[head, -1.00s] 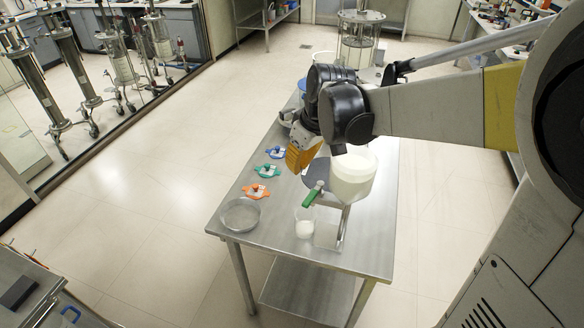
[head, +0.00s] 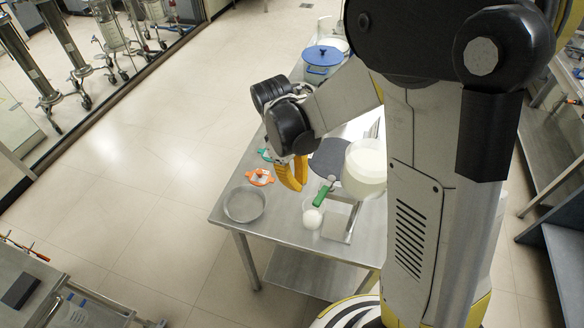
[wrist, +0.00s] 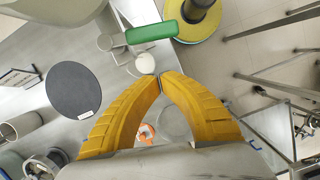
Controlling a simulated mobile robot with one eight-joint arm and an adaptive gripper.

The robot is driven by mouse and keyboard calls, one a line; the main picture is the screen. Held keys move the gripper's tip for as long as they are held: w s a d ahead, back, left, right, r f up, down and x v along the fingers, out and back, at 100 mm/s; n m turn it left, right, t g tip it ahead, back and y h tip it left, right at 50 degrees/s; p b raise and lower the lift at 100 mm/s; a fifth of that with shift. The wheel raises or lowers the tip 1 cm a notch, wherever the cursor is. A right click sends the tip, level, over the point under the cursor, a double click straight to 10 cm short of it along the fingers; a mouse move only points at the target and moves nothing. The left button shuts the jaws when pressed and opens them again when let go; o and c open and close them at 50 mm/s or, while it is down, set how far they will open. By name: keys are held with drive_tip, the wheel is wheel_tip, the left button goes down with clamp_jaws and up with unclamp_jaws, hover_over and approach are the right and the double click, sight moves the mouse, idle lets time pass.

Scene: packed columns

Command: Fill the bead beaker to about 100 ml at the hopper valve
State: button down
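The hopper (head: 366,166), a clear vessel full of white beads, stands on a bracket over the steel table. Its valve has a green handle (head: 321,196), also in the wrist view (wrist: 151,32). The bead beaker (head: 312,217) stands on the table below the handle, with white beads in it; I cannot read its level. In the wrist view the beads show as a white disc (wrist: 146,64) just beyond my fingertips. My gripper (head: 299,187), with yellow fingers, is empty, its tips together, left of the green handle and apart from it.
A round shallow pan (head: 244,204) sits at the table's near left corner. An orange-handled piece (head: 259,177) lies behind it. A blue-lidded pot (head: 322,58) stands at the back. A dark round plate (wrist: 74,90) is beside the hopper. Floor left of the table is clear.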

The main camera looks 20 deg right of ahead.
sight(324, 194)
drive_tip(key=shift+s+d+r, duration=0.1)
drive_tip(key=shift+s+d, duration=1)
drive_tip(key=shift+s, duration=0.1)
drive_tip(key=n, duration=0.1)
drive_tip(key=s+n+b, duration=0.1)
drive_tip(key=n, duration=0.1)
drive_tip(key=shift+s+d+t+h, duration=0.3)
